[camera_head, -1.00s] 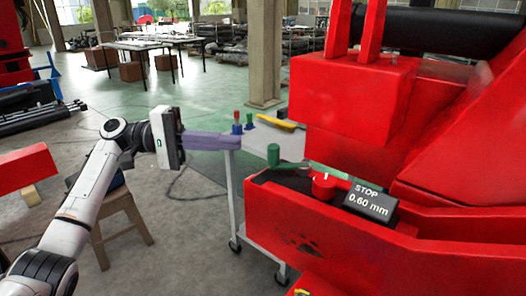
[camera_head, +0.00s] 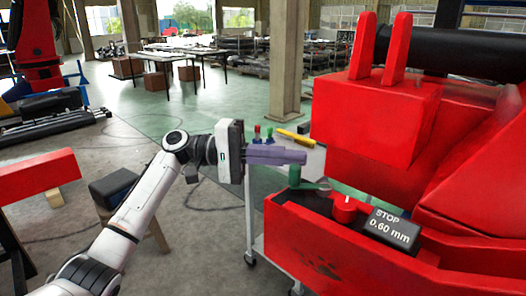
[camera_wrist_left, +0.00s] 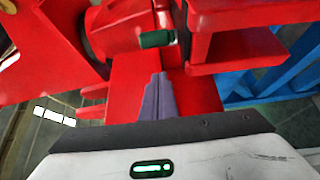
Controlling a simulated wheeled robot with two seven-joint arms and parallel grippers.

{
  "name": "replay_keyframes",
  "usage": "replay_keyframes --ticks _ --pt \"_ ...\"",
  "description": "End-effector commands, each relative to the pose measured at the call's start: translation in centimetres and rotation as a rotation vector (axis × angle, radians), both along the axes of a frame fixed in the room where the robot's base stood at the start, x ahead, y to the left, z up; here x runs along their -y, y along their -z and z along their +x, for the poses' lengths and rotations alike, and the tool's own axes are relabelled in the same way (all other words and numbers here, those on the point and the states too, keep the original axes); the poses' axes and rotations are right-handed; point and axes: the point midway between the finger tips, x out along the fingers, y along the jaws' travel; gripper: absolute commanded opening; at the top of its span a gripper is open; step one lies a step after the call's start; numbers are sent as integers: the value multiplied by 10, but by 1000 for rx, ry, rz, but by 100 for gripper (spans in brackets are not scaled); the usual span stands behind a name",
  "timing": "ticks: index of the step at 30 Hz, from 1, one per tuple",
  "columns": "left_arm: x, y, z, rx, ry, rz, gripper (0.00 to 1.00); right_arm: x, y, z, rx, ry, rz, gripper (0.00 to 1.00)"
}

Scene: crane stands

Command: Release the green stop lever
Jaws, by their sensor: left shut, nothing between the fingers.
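The green stop lever (camera_head: 313,187) sits on the red machine, left of a red round knob (camera_head: 345,209). Its upright green grip (camera_head: 295,175) stands at the left end. My left gripper (camera_head: 304,157) is shut and empty, its purple fingers pointing right. In the head view the fingertips appear just above the grip; I cannot tell whether they touch it. In the left wrist view, the shut fingers (camera_wrist_left: 157,76) point towards red machine parts, with a dark green cylinder (camera_wrist_left: 157,39) beyond their tips. My right gripper is out of view.
A black block marked "STOP 0.60 mm" (camera_head: 391,231) sits right of the knob. A red machine block (camera_head: 375,120) rises behind the lever. A wheeled trolley (camera_head: 251,215) stands behind my gripper, with a yellow tool (camera_head: 294,136) on top. A wooden stool (camera_head: 157,232) is left.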

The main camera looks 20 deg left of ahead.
Motion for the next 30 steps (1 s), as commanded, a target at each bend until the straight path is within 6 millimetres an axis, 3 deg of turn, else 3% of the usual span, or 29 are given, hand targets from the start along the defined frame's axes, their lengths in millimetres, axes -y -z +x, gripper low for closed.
replay_keyframes --ticks 1,6,12,25,30 --pt "11 -2 2 0 4 -2 0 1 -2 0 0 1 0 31" --pt "5 0 -22 0 0 3 0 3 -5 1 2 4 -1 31" --pt "3 0 -36 1 -1 0 0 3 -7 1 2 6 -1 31" --pt "4 0 -38 0 -1 0 0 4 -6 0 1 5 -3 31" --pt "12 -2 -38 1 -11 0 0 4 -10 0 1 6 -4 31"
